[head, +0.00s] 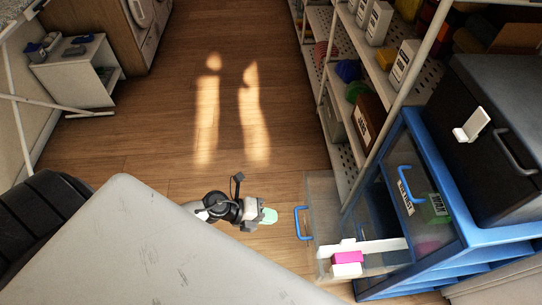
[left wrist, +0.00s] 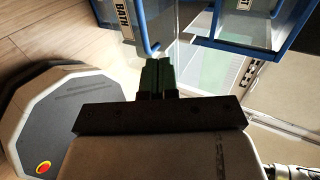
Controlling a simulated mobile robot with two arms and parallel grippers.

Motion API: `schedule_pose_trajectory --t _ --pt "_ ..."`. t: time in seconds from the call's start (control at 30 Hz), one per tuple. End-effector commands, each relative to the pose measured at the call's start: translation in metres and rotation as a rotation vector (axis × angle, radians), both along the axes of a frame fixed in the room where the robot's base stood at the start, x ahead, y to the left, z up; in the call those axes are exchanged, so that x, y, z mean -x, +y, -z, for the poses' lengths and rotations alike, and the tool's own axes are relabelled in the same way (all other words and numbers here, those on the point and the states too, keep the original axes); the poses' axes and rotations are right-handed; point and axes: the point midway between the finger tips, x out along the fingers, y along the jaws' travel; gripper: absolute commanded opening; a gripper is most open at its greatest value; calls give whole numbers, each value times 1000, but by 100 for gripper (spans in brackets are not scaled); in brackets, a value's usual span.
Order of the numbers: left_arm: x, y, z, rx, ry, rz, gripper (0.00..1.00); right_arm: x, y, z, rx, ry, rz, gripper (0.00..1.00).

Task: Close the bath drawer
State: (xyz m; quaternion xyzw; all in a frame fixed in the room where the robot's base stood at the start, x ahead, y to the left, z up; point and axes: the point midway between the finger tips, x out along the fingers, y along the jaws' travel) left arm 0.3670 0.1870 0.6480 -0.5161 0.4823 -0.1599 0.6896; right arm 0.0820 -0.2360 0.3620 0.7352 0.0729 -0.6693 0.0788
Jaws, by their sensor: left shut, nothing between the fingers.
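A clear drawer (head: 324,190) with a blue handle (head: 302,222) stands pulled out of the blue-framed drawer unit (head: 412,135). White pieces and a pink block (head: 347,257) lie in it. In the left wrist view a BATH label (left wrist: 124,20) shows on a panel beside a blue handle (left wrist: 150,45). My left gripper (head: 269,216) is shut and empty, just left of the open drawer's handle, with a gap between them in the head view. Its dark fingers also show in the left wrist view (left wrist: 158,75). My right gripper is not in view.
Open shelving (head: 345,100) with boxes and bottles stands behind the drawer unit. A dark box (head: 485,90) sits on top of the unit. A small white cabinet (head: 75,80) stands at the far left. The wooden floor (head: 180,120) between is clear.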

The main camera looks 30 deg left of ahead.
Motion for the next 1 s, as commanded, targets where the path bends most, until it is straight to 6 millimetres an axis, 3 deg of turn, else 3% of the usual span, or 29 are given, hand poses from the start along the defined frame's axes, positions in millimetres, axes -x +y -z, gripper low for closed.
schedule_pose_trajectory --t 0.3,0.5,1.0 --pt "-34 -50 35 5 0 -3 0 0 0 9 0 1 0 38" --pt "-49 -72 32 3 1 -2 0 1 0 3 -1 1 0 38" --pt "-54 -80 32 2 1 -2 0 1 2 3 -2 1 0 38"
